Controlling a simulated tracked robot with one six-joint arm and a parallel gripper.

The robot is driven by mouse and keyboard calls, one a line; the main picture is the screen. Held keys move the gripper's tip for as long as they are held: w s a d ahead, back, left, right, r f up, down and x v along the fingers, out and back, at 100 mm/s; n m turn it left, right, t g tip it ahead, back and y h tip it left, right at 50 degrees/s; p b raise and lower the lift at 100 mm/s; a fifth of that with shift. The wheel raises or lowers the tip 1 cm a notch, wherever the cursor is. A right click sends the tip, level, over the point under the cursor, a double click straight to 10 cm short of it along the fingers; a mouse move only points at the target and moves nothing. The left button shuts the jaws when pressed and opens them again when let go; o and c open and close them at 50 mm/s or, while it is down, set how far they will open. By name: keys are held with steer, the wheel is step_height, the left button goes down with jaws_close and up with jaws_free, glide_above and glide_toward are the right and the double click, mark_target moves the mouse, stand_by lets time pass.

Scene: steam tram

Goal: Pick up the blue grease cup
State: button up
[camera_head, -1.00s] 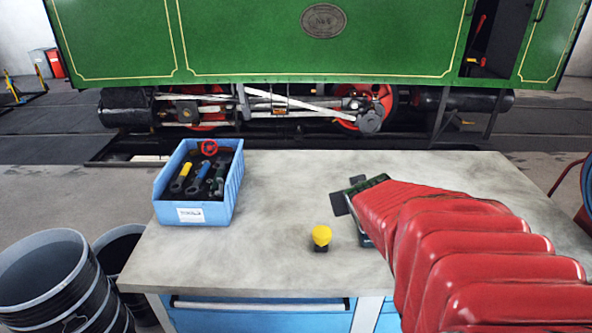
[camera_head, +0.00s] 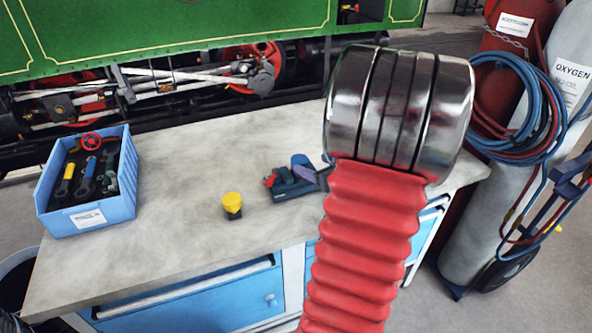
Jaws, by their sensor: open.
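I cannot make out the blue grease cup for certain. A small dark blue tray or holder (camera_head: 286,191) on the bench carries red and blue parts, too small to identify. A grey-purple flat piece (camera_head: 322,178), which looks like part of my open gripper, juts out at its right end. The rest of the gripper is hidden behind my red-sleeved arm and its steel joint. I cannot tell whether the gripper touches the tray; nothing shows held. A yellow-topped cup (camera_head: 232,201) with a dark base stands upright to the left of the tray.
The grey workbench (camera_head: 180,160) has free room at its middle. A blue bin (camera_head: 115,210) of tools stands at its left end. Blue drawers (camera_head: 200,305) are below. An oxygen cylinder (camera_head: 535,100) and coiled hoses (camera_head: 530,150) stand at the right. The green tram (camera_head: 180,30) is behind.

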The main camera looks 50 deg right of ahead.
mark_target(298, 158)
stand_by(0.3)
steer(key=x, duration=0.8)
steer(key=shift+w, duration=0.1)
steer(key=shift+w+d+f, duration=0.1)
steer(key=shift+w, duration=0.05)
steer(key=shift+x, duration=2.65)
steer(key=shift+f, duration=0.15)
steer(key=shift+c, duration=0.5)
steer(key=c, duration=1.3)
